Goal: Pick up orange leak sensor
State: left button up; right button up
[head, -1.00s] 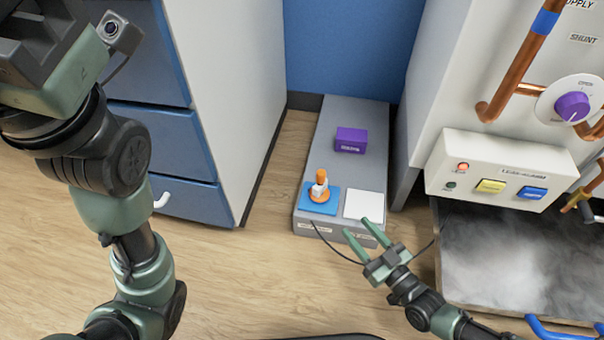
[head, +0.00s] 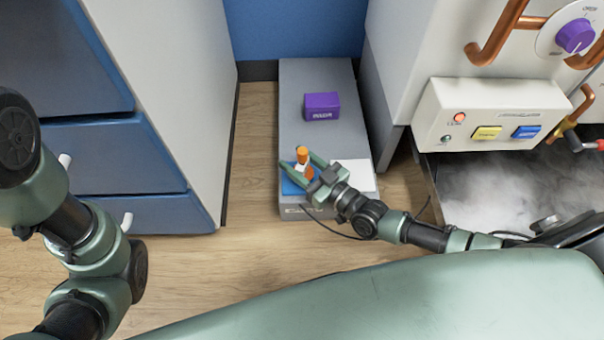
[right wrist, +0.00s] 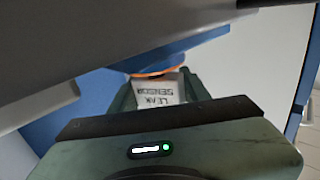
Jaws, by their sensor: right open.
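The orange leak sensor (head: 301,154) stands upright on the blue square (head: 290,187) at the front left of the grey low platform (head: 290,87). My right gripper (head: 302,166) is open, with its fingers on either side of the sensor. In the right wrist view the sensor's white body (right wrist: 163,90), labelled LEAK SENSOR, shows between the fingers, with an orange rim (right wrist: 158,73) beyond it. Whether the fingers touch it cannot be told. The sensor's base is partly hidden by the gripper in the head view. My left gripper is out of view.
A purple box (head: 321,106) sits farther back on the platform. A white square (head: 358,172) lies right of the sensor. A drawer cabinet (head: 150,165) stands left; a white panel with yellow and blue buttons (head: 486,133) and a steaming tray (head: 490,185) are right.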

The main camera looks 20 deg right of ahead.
jog(key=shift+w+a+r, duration=0.1)
jog(key=shift+w+a, duration=0.2)
jog(key=shift+w, duration=0.2)
grip_shut()
jog(key=shift+r, duration=0.1)
